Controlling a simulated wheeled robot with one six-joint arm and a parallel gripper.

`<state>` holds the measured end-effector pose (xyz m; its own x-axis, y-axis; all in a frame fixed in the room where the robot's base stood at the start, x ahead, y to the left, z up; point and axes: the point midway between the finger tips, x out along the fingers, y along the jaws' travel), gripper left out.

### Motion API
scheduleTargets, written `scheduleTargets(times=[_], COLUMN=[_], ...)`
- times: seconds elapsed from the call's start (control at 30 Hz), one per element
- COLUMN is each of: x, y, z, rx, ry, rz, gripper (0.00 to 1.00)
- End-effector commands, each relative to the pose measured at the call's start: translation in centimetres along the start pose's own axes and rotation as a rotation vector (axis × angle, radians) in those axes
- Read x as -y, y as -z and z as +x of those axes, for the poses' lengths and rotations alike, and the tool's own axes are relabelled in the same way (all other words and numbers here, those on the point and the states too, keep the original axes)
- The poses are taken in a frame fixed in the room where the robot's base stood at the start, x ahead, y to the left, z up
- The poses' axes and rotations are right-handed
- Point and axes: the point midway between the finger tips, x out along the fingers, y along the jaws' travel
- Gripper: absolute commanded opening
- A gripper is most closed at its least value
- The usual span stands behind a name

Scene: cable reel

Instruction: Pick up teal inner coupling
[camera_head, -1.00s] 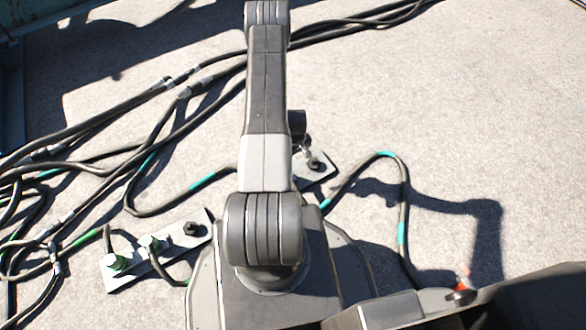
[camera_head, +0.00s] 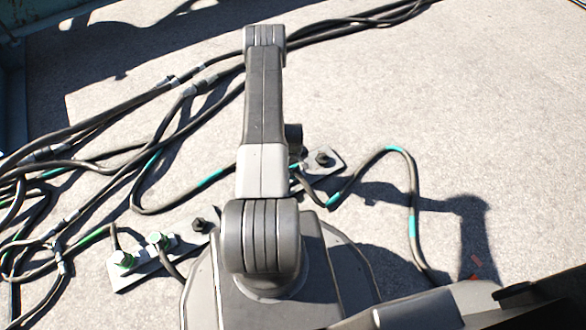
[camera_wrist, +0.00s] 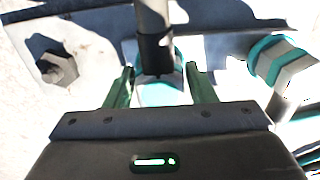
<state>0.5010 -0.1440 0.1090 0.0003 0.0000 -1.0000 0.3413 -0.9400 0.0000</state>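In the wrist view a teal-ringed coupling (camera_wrist: 162,94) with a dark cable rising from its top sits in the middle, beside a pale plate (camera_wrist: 102,28). It is the one closer to the bolt, which fits the inner coupling. My gripper (camera_wrist: 159,72) is open, one green finger on each side of this coupling. I cannot tell whether the fingers touch it. A second teal coupling (camera_wrist: 280,62) stands to the right. In the head view my arm hides the gripper and most of the couplings.
A hex bolt (camera_wrist: 56,68) stands left of the fingers; it also shows on the plate in the head view (camera_head: 324,158). Green couplings (camera_head: 123,259) sit on another plate at lower left. Black cables tangle on the left. Open concrete (camera_head: 480,100) lies to the right.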

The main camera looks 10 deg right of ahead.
Motion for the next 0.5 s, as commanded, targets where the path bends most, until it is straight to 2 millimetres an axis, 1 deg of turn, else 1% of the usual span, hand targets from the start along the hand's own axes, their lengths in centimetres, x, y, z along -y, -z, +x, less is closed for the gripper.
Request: scheduleTargets(times=[0.03, 0.1, 0.17, 0.37, 0.43, 0.5], x=[0.0, 0.0, 0.0, 0.0, 0.0, 0.0], y=[0.0, 0.0, 0.0, 0.0, 0.0, 0.1], z=[0.0, 0.0, 0.0, -0.1, -0.4, -1.2], rx=[0.0, 0.0, 0.0, 0.0, 0.0, -0.001], ry=[0.0, 0.0, 0.0, 0.0, 0.0, 0.0], rz=[0.0, 0.0, 0.0, 0.0, 0.0, 0.0], gripper=[0.4, 0.26, 0.14, 0.14, 0.14, 0.14])
